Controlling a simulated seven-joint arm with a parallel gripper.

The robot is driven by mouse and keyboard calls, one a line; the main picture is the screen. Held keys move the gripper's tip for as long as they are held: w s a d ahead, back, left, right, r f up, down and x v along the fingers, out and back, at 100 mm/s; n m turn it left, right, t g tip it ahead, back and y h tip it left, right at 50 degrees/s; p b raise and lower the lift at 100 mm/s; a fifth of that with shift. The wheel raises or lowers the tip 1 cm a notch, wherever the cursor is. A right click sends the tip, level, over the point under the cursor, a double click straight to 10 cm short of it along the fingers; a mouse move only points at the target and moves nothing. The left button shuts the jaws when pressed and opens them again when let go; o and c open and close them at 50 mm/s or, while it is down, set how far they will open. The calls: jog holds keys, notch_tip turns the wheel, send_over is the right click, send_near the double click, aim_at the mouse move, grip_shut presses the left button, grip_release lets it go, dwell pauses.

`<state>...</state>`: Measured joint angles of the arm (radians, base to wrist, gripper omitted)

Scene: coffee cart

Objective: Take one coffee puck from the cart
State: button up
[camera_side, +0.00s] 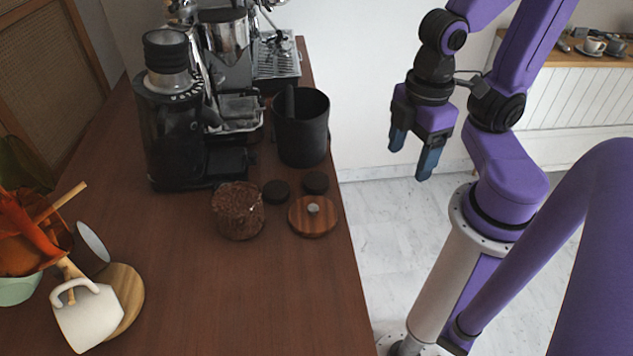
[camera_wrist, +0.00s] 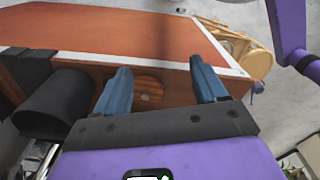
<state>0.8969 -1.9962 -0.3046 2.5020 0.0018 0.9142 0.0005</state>
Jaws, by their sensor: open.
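Two small dark round pucks lie on the brown cart top (camera_side: 185,290) in the side view. One puck (camera_side: 276,191) is beside the jar of coffee beans, and the other puck (camera_side: 315,182) is between the black bin and a round wooden lid. My gripper (camera_side: 411,158) is open and empty, to the right of the cart edge and pointing down. In the wrist view its blue fingers (camera_wrist: 159,64) are spread apart with nothing between them. I cannot make out the pucks clearly in the wrist view.
The black bin (camera_side: 301,140), bean jar (camera_side: 238,213) and wooden lid (camera_side: 313,216) stand close around the pucks. A black grinder (camera_side: 175,130) and an espresso machine (camera_side: 277,62) are behind. A white cup (camera_side: 88,318) is at the front left. The front middle is clear.

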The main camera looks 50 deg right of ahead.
notch_tip(320, 180, up, 11)
jog(key=w+d+m+t, duration=0.3)
jog(key=w+t, duration=0.4)
jog(key=w, duration=1.3)
jog(key=w+d+n+t, duration=0.2)
jog(key=w+d+t, duration=0.3)
jog(key=w+d, duration=0.65)
jog(key=s+d+f+n+g+y, duration=0.25)
jog(key=s+f+y, duration=0.25)
jog(key=s+y, duration=0.25)
jog(key=s+a+r+m+y, duration=0.1)
jog(key=s+r+y, duration=0.25)
jog(key=s, duration=0.45)
jog(key=s+a+r+m+y, duration=0.15)
jog(key=s+y, duration=0.25)
jog(key=s, duration=0.5)
send_near(328, 177)
jog(key=shift+n+g, duration=0.3)
jog(key=shift+g, duration=0.15)
jog(key=shift+w+x, duration=0.15)
jog(key=shift+x, duration=2.3)
jog(key=shift+w+x, duration=0.1)
jog(key=shift+x, duration=2.3)
jog(key=shift+d+r, duration=0.15)
